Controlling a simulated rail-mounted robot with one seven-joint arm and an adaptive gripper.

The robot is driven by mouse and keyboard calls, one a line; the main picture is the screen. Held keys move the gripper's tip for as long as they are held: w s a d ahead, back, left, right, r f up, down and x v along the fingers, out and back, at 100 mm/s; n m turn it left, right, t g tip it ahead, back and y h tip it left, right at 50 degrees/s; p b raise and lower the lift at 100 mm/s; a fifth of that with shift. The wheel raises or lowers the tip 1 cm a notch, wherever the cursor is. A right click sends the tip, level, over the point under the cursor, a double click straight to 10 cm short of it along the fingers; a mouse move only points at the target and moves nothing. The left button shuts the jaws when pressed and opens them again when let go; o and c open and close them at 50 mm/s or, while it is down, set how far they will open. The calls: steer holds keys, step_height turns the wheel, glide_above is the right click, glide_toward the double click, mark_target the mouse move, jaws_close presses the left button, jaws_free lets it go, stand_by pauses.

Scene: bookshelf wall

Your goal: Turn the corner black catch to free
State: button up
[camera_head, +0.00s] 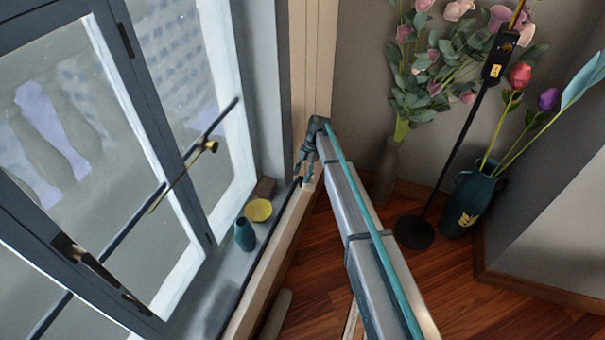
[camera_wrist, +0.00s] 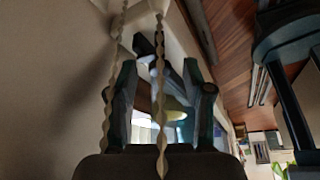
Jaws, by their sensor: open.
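A long dark catch or handle (camera_head: 95,270) lies slanted on the window frame at the lower left of the head view. A smaller brass-coloured fitting (camera_head: 205,147) sits further up on the window. I cannot tell for sure which fitting is the corner catch. My gripper (camera_head: 306,178) is at the far end of the sill, by the wall corner, well right of both fittings and touching neither. In the wrist view its two dark fingers (camera_wrist: 160,72) stand apart with nothing clearly held between them. No catch can be made out in the wrist view.
A yellow dish (camera_head: 258,210), a teal vase (camera_head: 245,235) and a small brown block (camera_head: 265,188) stand on the sill. A black lamp (camera_head: 414,232), a flower vase (camera_head: 386,172) and a dark blue vase (camera_head: 468,200) stand right of my arm. Wooden floor lies below.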

jaws_close()
